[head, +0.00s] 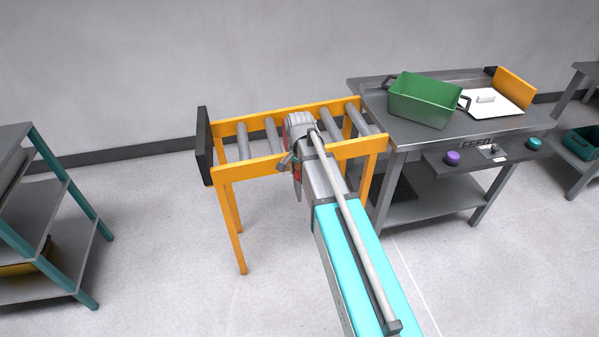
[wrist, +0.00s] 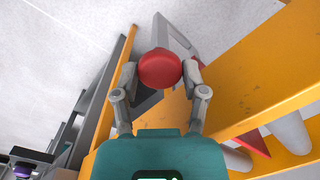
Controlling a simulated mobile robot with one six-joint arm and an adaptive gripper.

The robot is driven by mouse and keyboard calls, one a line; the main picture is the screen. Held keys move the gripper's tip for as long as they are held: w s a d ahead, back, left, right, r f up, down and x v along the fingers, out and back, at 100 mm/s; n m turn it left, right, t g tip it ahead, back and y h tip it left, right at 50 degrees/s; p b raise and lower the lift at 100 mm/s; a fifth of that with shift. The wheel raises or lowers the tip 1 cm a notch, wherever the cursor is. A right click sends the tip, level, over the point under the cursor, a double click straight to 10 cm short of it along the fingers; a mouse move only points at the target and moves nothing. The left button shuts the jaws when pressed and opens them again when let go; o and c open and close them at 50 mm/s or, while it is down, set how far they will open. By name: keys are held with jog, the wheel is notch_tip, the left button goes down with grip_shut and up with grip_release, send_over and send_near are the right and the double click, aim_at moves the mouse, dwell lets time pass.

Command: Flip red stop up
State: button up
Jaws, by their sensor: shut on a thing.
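In the wrist view, a round red knob (wrist: 160,68) sits between the two fingers of my gripper (wrist: 160,76), which is shut on it. A grey bar (wrist: 178,36) shows behind the knob, beside the orange rail. A red plate (wrist: 256,144) shows in part between the rails, near the grey rollers. In the head view, my gripper (head: 288,161) is at the near rail of the orange roller conveyor (head: 250,168). My arm hides most of the red parts there, so the stop's tilt cannot be told.
A grey table (head: 425,133) at the conveyor's right end holds a green bin (head: 425,100) and a white lidded tray (head: 490,103). A control panel with a purple knob (head: 452,157) is at its front. A shelf rack (head: 62,215) stands at left. Floor in front of the conveyor is clear.

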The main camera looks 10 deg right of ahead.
grip_shut()
notch_tip(320, 180, up, 10)
jog(key=p, duration=1)
jog(key=shift+w, duration=0.15)
jog(key=shift+f, duration=0.1)
jog(key=o, duration=0.5)
grip_release()
jog(key=shift+w, duration=0.1)
jog(key=o, duration=0.4)
jog(key=shift+s, duration=0.2)
